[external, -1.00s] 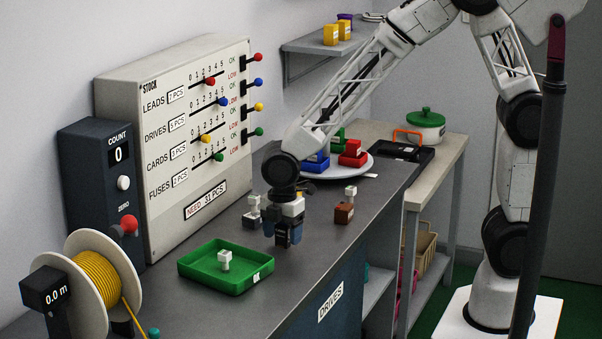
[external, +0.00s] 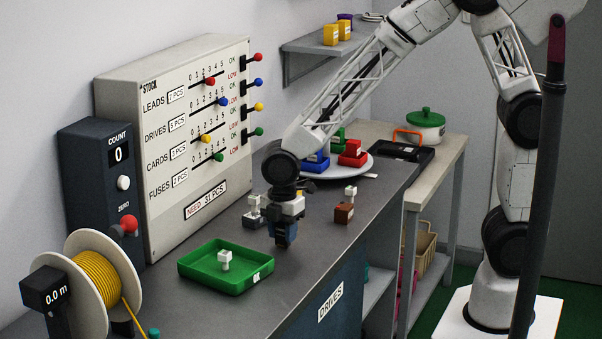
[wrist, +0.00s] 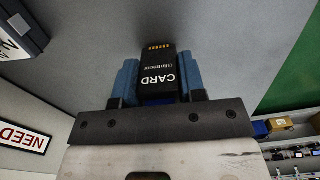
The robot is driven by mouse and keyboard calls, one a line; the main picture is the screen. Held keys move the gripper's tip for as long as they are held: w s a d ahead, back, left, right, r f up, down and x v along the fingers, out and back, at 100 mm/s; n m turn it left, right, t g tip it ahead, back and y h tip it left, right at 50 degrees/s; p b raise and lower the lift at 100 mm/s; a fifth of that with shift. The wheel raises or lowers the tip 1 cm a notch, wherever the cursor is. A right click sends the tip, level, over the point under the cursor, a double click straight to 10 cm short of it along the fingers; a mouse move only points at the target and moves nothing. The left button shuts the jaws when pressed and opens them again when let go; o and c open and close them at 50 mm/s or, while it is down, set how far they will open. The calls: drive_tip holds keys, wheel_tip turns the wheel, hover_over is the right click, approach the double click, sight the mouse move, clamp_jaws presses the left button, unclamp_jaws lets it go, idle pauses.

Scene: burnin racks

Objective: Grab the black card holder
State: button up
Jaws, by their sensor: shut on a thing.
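The black card holder (wrist: 158,75) shows in the wrist view, with white "CARD" lettering and a row of gold contacts at its far end. My gripper (wrist: 158,82) has its two blue fingers closed against the holder's two sides. In the external view my gripper (external: 285,232) points down over the grey counter, between the green tray and the brown block. The holder is mostly hidden by the fingers there. I cannot tell from these views whether it touches the counter.
A green tray (external: 193,268) holding a small white piece lies to the left. A grey block with a white knob (external: 254,215) stands close behind my gripper. A brown block (external: 344,213) stands to its right. The stock panel (external: 150,120) stands along the wall.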

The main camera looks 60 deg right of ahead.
sight(283, 223)
drive_tip(key=shift+r, duration=0.6)
wheel_tip(283, 223, up, 2)
drive_tip(key=shift+r, duration=0.1)
drive_tip(key=s+d, duration=0.2)
drive_tip(key=s, duration=0.5)
drive_tip(key=s+d+r, duration=0.1)
drive_tip(key=s+d, duration=0.2)
drive_tip(key=s, duration=0.5)
drive_tip(key=shift+d+r, duration=0.15)
drive_tip(key=shift+d, duration=0.2)
